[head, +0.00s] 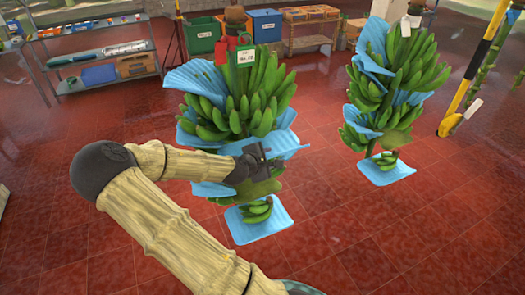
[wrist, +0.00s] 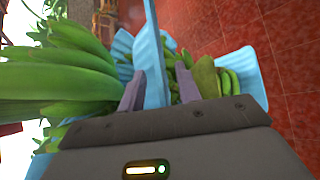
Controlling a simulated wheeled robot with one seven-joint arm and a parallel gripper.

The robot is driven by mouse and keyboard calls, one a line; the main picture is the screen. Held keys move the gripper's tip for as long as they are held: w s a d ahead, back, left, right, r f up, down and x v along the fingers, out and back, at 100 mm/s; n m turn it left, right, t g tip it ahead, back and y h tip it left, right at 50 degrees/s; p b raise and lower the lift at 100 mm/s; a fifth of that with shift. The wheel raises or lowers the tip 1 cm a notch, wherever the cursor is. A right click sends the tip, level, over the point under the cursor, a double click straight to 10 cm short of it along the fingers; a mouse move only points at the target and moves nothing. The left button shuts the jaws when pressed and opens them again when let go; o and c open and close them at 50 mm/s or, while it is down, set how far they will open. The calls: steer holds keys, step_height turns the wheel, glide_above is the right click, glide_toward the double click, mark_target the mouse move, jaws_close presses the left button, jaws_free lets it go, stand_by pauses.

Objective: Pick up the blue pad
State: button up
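Several blue pads stick out between the layers of green bananas on the left hanging stem (head: 240,105). My gripper (head: 262,158) is at the lower right part of this stem, beside a blue pad (head: 284,143). In the wrist view, a blue pad (wrist: 155,65) stands edge-on between the two fingers of my gripper (wrist: 160,88). The fingers are apart, with a gap visible right of the pad; I see no clear grip. Another blue pad (wrist: 244,78) shows at the right of the wrist view. The pad's inner end is hidden among the bananas.
A lower blue pad (head: 258,228) hangs under the left stem. A second banana stem (head: 388,95) with blue pads hangs to the right. A shelf (head: 105,70) and bins (head: 265,25) stand behind. The red tiled floor (head: 345,235) is clear in front.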

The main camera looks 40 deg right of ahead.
stand_by(0.4)
jaws_close()
